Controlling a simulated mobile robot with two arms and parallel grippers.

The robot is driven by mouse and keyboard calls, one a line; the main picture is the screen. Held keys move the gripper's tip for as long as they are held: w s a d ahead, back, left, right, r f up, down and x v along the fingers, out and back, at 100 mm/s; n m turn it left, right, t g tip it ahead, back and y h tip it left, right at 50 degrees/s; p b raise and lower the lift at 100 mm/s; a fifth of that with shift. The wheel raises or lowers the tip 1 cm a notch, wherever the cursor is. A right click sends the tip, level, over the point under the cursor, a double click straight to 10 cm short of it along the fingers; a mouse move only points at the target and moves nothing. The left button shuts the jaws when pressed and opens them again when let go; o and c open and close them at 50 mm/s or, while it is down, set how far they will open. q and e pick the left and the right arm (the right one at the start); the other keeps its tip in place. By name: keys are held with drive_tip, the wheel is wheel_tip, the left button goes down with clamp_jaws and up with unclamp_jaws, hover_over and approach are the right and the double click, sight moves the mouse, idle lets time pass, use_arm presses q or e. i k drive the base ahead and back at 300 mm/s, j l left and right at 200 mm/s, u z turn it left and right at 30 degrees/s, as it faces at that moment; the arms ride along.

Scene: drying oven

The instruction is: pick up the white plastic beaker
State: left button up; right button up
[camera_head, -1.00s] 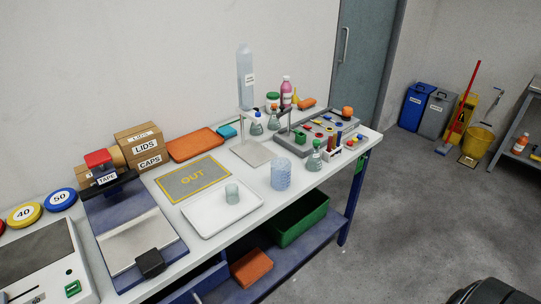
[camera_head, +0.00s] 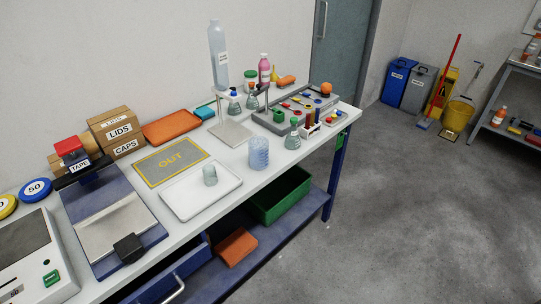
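A small pale, see-through beaker (camera_head: 210,175) stands upright on the white tray (camera_head: 182,211) in the head view. A larger pale bluish ribbed vessel (camera_head: 258,154) stands upright on the bench to the right of the tray. I see no plainly opaque white beaker, and I cannot tell which of these two is the white plastic one. Neither of my grippers is in view, and nothing touches either vessel.
The grey OUT mat (camera_head: 171,160) lies behind the tray. Glass flasks (camera_head: 292,136), a stand (camera_head: 232,132) and a tall bottle (camera_head: 219,55) crowd the right. The tape dispenser (camera_head: 73,150) is left. A green bin (camera_head: 281,196) sits below.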

sight(258, 147)
drive_tip(key=u, duration=0.55)
drive_tip(key=i+l+u, duration=0.15)
drive_tip(key=l+u, duration=0.95)
drive_tip(key=l, duration=0.15)
drive_tip(key=i, duration=0.05)
